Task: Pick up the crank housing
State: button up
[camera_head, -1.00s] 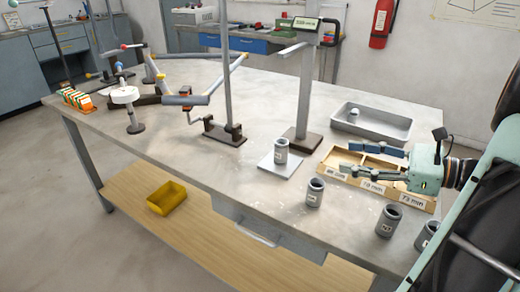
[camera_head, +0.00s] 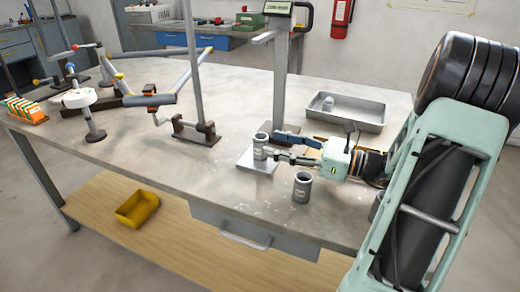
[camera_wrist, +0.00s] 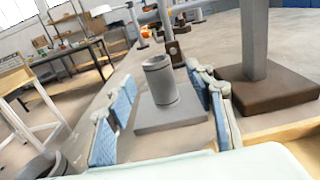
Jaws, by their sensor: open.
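A grey, open-topped cylinder with a pale label (camera_head: 260,148), which I take for the crank housing, stands upright on a flat grey plate (camera_head: 245,161). My gripper (camera_head: 276,147) is open, level and low over the table, its fingertips pointing left at this cylinder. In the wrist view the cylinder (camera_wrist: 160,80) stands ahead, centred between the blue-padded fingers (camera_wrist: 160,100), with a gap on both sides. It is not gripped. The plate (camera_wrist: 165,125) shows beneath it. I cannot tell exactly how far the fingertips reach along its sides.
Another labelled cylinder (camera_head: 302,188) stands in front of my gripper. A post on a brown base (camera_wrist: 265,98) rises close to the right finger. A metal tray (camera_head: 345,112) holds a small grey part behind. A wooden box is mostly hidden by my arm. A stand (camera_head: 197,135) is farther left.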

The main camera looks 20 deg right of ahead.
aim_at(260, 142)
jog(key=x, duration=0.2)
jog(key=b+x, duration=0.1)
jog(key=x, duration=0.1)
jog(key=shift+a+f, duration=0.2)
jog(key=shift+a, duration=0.05)
jog(key=shift+w+a+b, duration=0.3)
jog(key=shift+w, duration=0.05)
jog(key=shift+r, duration=0.1)
jog(key=shift+c, duration=0.5)
grip_shut()
